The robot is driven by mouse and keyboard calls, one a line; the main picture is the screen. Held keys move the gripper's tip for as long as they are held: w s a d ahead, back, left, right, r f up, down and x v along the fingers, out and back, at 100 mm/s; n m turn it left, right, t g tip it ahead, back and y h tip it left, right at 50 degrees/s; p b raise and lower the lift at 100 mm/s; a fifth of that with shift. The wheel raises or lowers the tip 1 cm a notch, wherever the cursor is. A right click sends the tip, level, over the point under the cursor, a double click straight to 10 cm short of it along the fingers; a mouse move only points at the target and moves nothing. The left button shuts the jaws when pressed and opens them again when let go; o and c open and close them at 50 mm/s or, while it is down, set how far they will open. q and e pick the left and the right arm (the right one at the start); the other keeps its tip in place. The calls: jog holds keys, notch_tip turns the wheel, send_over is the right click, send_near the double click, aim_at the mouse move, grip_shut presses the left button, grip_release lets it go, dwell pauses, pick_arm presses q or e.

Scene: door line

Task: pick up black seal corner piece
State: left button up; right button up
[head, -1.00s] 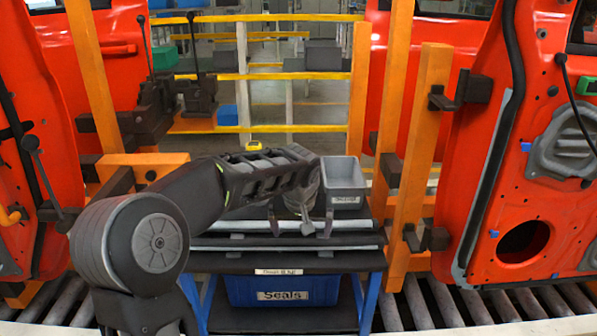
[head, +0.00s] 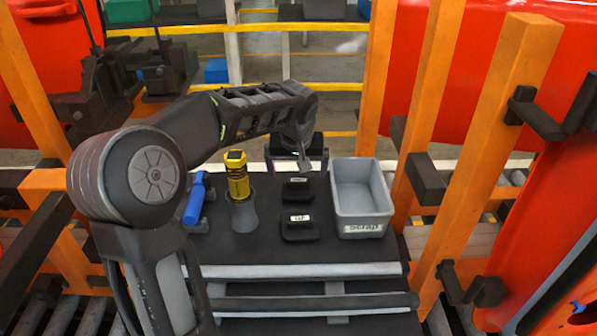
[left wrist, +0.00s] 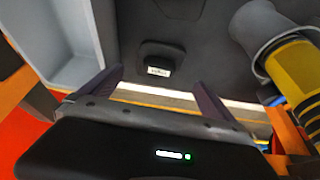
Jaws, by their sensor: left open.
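Two small black pieces lie on the dark bench top in the head view, a rear one (head: 297,190) and a front one (head: 299,232). Each has a white label that I cannot read clearly, so I cannot tell which is the seal corner piece. My left gripper (head: 297,167) is above the back of the bench, just behind the rear piece. In the left wrist view my open left gripper (left wrist: 157,88) has nothing between its fingers. One labelled black piece (left wrist: 160,52) shows beyond the gap, apart from them. My right gripper is not in view.
A grey scrap bin (head: 346,221) stands right of the pieces. A yellow tool (head: 237,172) stands in a grey holder (head: 242,213) to their left, with a blue-handled tool (head: 194,203) further left. Orange posts (head: 508,130) flank the bench. Two light rails (head: 300,271) cross its front.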

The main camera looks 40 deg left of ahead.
aim_at(299, 180)
pick_arm(q)
jog(key=shift+w+a, duration=0.1)
jog(key=shift+w, duration=0.05)
jog(key=shift+s+r, duration=0.15)
jog(key=shift+s, duration=0.05)
jog(key=shift+p+x, duration=0.3)
jog(key=shift+x, duration=1.05)
jog(key=shift+w+f+p, duration=0.2)
jog(key=shift+f+p, duration=0.25)
jog(key=p+x, duration=0.1)
jog(key=x, duration=0.2)
jog(key=shift+w+f, duration=0.2)
jog(key=shift+f, duration=0.05)
jog(key=shift+w+a+f, duration=0.1)
jog(key=shift+f, duration=0.25)
